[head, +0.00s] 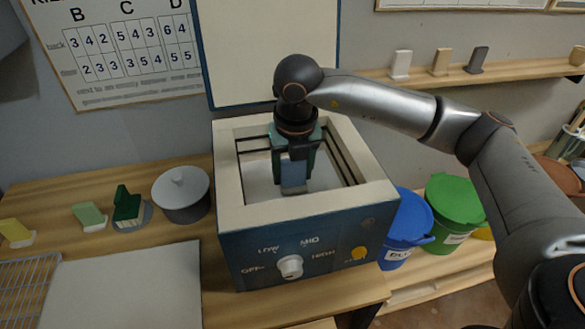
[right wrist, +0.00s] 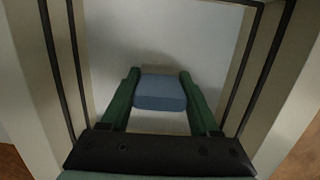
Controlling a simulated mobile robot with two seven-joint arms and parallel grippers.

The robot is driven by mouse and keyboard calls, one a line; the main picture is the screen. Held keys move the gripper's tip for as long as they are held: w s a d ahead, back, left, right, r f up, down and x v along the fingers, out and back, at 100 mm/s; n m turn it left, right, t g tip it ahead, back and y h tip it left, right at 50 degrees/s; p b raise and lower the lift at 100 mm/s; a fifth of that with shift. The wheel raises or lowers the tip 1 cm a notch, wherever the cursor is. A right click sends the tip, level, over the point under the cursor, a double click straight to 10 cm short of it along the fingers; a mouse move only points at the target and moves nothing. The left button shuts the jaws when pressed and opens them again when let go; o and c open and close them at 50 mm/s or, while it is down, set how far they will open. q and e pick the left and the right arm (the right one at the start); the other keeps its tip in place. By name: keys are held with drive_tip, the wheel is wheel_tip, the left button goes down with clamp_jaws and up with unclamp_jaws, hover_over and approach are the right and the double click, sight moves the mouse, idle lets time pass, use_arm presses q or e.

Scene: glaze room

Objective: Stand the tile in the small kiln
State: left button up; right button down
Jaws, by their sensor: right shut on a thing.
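The small kiln (head: 240,258) is a blue box with a pale rim, a front knob and its lid open at the back. My right gripper (head: 292,165) reaches down into the kiln's chamber from above. Its green fingers are shut on the blue tile (head: 292,173), which is upright inside the chamber. In the right wrist view the tile (right wrist: 160,92) sits between the two fingertips, above or on the pale floor; I cannot tell whether it touches. The chamber walls are clear of the tile on both sides. My left gripper is not in view.
Left of the kiln stand a grey lidded pot (head: 181,196), a dark green tile piece (head: 127,205), a light green one (head: 88,215) and a yellow one (head: 15,232). A pale board (head: 125,285) lies in front. Blue (head: 408,225) and green (head: 455,200) buckets stand right.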

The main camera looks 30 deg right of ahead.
sight(294, 189)
drive_tip(key=shift+f, duration=0.1)
drive_tip(key=shift+c, duration=0.6)
unclamp_jaws()
wheel_tip(294, 189, up, 12)
drive_tip(key=s, duration=0.1)
drive_tip(key=shift+s+a, duration=0.25)
drive_tip(key=shift+s, duration=0.15)
